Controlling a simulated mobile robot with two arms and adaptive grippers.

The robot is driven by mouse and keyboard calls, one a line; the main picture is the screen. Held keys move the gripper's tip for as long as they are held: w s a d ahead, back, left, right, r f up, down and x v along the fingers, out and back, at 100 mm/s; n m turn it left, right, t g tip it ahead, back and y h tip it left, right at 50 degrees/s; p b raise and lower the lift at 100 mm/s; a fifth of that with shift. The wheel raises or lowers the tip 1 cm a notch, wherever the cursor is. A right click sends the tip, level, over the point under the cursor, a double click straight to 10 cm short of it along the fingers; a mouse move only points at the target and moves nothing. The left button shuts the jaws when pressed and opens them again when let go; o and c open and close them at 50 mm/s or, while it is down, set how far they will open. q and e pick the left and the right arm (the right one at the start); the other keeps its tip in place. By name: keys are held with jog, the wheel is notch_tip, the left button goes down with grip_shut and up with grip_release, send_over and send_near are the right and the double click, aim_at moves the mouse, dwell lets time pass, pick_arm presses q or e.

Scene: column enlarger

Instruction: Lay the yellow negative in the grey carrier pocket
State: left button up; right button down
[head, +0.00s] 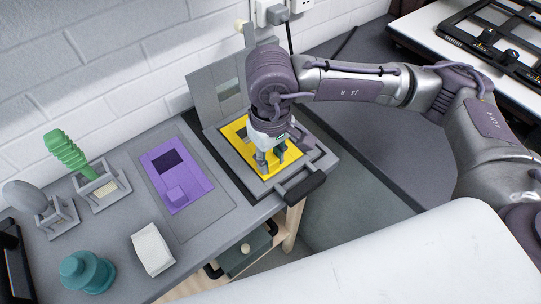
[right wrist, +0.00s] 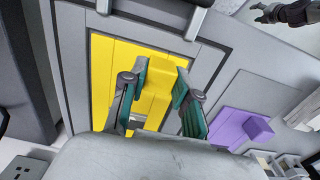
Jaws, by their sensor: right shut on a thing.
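The yellow negative (head: 236,131) is a flat plate with a raised yellow block and a window. It lies over the pocket of the grey carrier (head: 322,162), roughly square to it. The negative also shows in the right wrist view (right wrist: 103,75), inside the carrier's dark outline (right wrist: 218,62). I cannot tell if it is fully down in the pocket. My right gripper (head: 271,161) points down and is shut on the raised block, its green pads on either side in the right wrist view (right wrist: 163,88). What seems my left gripper (right wrist: 285,12) is small at the top right corner there.
A grey panel (head: 206,92) stands upright behind the carrier, with a black handle (head: 305,187) in front. A purple plate (head: 190,205) lies on a mat left of it. A white block (head: 152,250), teal knob (head: 86,271) and green brush (head: 68,152) stand farther left.

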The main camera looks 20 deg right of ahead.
jog(key=shift+f, duration=0.1)
jog(key=c, duration=0.8)
grip_release()
jog(key=shift+r+p, duration=1.3)
jog(key=shift+r, duration=2.7)
jog(key=shift+r, duration=0.15)
notch_tip(320, 180, up, 12)
jog(key=shift+f, duration=0.1)
